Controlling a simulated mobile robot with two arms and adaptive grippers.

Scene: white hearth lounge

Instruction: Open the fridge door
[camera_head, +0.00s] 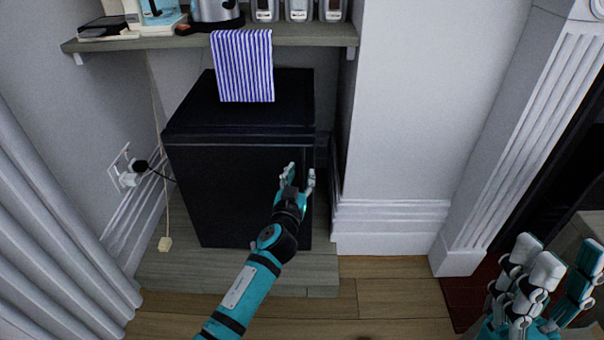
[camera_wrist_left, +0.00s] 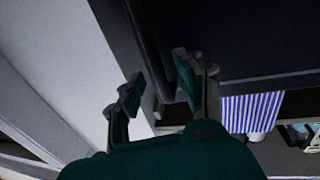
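The black fridge (camera_head: 240,115) stands in the alcove under a shelf. Its front door (camera_head: 225,195) looks shut, flush with the body. My left gripper (camera_head: 298,178) is in front of the door near its right edge, fingers apart and nothing held. In the left wrist view, my left gripper (camera_wrist_left: 160,85) has its two fingers spread beside the dark fridge edge (camera_wrist_left: 148,40); I cannot tell whether either finger touches it. My right gripper (camera_head: 555,270) is at the lower right, away from the fridge, its fingers apart and empty.
A shelf (camera_head: 180,41) above holds a kettle (camera_head: 215,12) and jars, with a striped towel (camera_head: 243,65) hanging down. A plug (camera_head: 130,175) and a hanging cord are left of the fridge. White wall (camera_head: 395,130) stands right; wooden floor (camera_head: 390,290) lies in front.

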